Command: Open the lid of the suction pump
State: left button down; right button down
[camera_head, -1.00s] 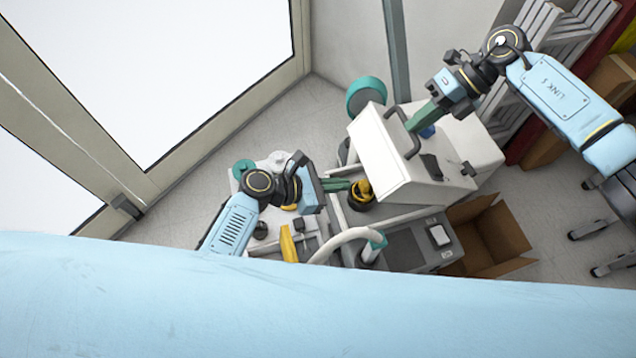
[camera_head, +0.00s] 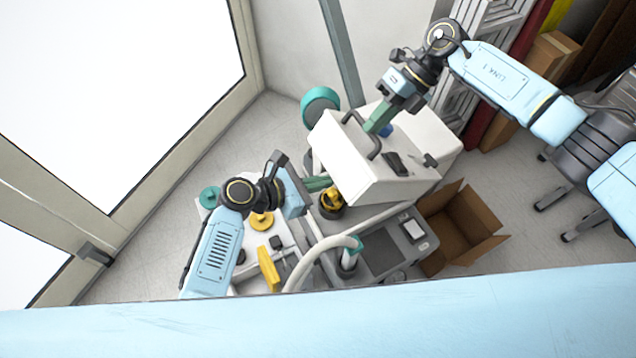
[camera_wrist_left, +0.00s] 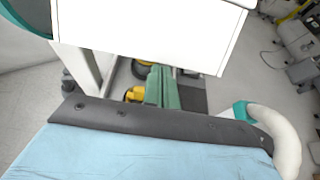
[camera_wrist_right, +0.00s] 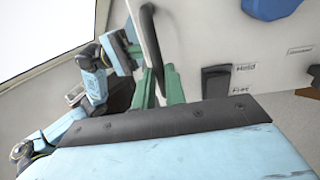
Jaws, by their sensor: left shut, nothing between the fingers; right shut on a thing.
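The suction pump's white lid (camera_head: 340,158) sits tilted over the grey frame in the head view, with a dark bar handle (camera_head: 374,150) on it. My right gripper (camera_head: 373,127) is shut on the handle, whose bar also shows beside the green fingers in the right wrist view (camera_wrist_right: 152,45). My left gripper (camera_head: 326,183) is shut and empty, below the lid's lower left side and close to a yellow and black part (camera_head: 332,202). In the left wrist view, the lid's white face (camera_wrist_left: 150,35) spans the top, above the shut green fingers (camera_wrist_left: 160,85). The lid's hinge cannot be made out.
A white hose (camera_head: 315,257) with a teal collar curves in front of the unit. An open cardboard box (camera_head: 465,228) stands on the right. A glazed door frame (camera_head: 180,150) is on the left, and wheeled chair legs (camera_head: 565,220) are at far right.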

jog(key=c, duration=1.5)
grip_release()
jog(key=shift+f, duration=0.5)
jog(key=shift+o, duration=0.2)
jog(key=shift+r, duration=0.25)
